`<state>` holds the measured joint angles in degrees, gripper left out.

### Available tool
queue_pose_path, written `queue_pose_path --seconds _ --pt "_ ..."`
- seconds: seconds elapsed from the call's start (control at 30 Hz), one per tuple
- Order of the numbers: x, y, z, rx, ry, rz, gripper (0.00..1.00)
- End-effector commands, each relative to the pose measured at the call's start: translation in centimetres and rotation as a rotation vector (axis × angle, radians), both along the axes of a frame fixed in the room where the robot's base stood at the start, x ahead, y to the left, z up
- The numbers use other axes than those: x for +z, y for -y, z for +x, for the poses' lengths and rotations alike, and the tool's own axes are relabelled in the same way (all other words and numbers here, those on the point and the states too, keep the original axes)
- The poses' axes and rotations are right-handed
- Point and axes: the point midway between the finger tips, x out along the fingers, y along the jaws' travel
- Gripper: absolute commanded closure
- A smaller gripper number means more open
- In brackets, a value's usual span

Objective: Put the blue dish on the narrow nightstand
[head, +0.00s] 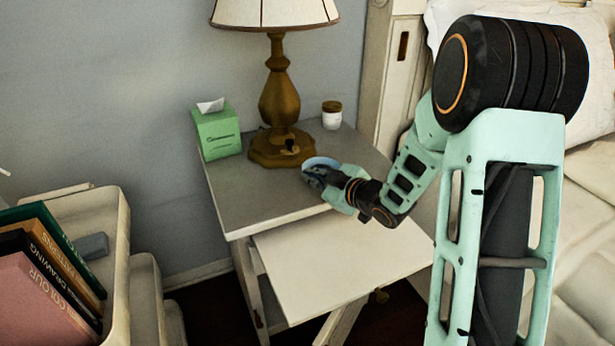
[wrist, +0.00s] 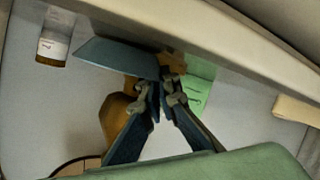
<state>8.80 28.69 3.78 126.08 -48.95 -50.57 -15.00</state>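The blue dish (head: 318,162) is at the tip of my gripper (head: 322,180), over the front part of the narrow nightstand's grey top (head: 240,187). In the wrist view the dish (wrist: 112,56) shows as a thin tilted shape at the fingertips. My gripper's fingers (wrist: 166,86) come together there, apparently closed on the dish's edge. The gripper hides part of the dish in the head view. I cannot tell whether the dish touches the nightstand top.
A brass lamp (head: 280,100) stands just behind the dish. A green tissue box (head: 217,134) is left of it and a small white jar (head: 332,115) behind right. A pale drawer or shelf (head: 340,255) juts out below. Books (head: 45,265) stand at left; the bed (head: 590,220) is at right.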

Motion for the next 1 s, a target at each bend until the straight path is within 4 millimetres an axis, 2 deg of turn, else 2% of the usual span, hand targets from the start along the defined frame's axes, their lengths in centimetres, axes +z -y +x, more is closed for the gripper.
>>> queue_pose_path --seconds 0.27,0.4,0.77,0.87,1.0 --pt "-0.3 0.0 0.0 -0.001 0.001 0.0 1.0" --pt "-0.2 0.0 0.0 -0.001 -0.001 -0.001 0.88" --pt "0.2 0.0 0.0 0.0 0.0 0.0 0.88" --pt "0.7 0.8 -1.0 -0.003 -0.001 -0.001 0.88" --pt "1.9 2.4 -3.3 -0.005 -0.002 -0.001 0.88"
